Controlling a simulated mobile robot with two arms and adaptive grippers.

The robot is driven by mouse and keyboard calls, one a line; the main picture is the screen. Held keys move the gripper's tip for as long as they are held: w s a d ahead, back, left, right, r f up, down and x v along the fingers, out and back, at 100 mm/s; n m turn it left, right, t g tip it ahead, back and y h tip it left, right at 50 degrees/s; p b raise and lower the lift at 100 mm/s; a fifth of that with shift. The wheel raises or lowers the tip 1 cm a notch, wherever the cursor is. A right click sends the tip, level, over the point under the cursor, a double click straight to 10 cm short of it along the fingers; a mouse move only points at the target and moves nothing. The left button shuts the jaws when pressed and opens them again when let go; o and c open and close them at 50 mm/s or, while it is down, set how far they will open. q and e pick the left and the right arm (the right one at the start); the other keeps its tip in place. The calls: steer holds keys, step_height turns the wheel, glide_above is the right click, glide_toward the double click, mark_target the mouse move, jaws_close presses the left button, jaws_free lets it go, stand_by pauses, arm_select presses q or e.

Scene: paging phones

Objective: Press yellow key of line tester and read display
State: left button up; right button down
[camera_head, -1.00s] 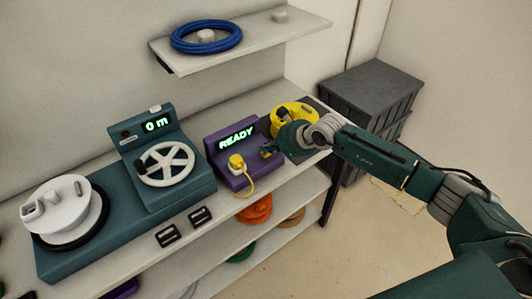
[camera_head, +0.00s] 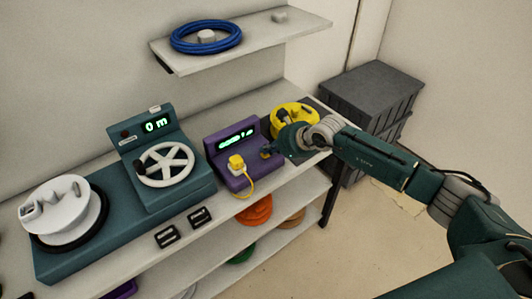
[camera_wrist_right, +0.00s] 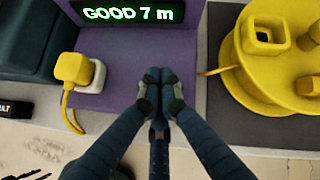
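The purple line tester (camera_head: 222,153) stands on the bench, and its green display (camera_head: 236,139) is too small to read in the head view. In the right wrist view the display (camera_wrist_right: 127,13) reads "GOOD 7 m". A yellow plug (camera_wrist_right: 75,70) sits in a white socket on the tester's left part, with a yellow cable running from it. My right gripper (camera_wrist_right: 161,75) has its fingertips together over the tester's front, right of the plug. My left gripper is not in view.
A yellow cable reel (camera_head: 296,117) stands just right of the tester. A teal machine (camera_head: 150,185) with a handwheel and "0 m" display stands left. A shelf (camera_head: 250,43) with a blue cable coil hangs above. Dark crates (camera_head: 370,92) stand right of the bench.

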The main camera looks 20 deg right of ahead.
mark_target(268, 155)
steer(key=shift+r+p, duration=0.35)
steer(key=shift+r, duration=0.4)
steer(key=shift+r+p, duration=1.5)
steer(key=shift+r, duration=1.05)
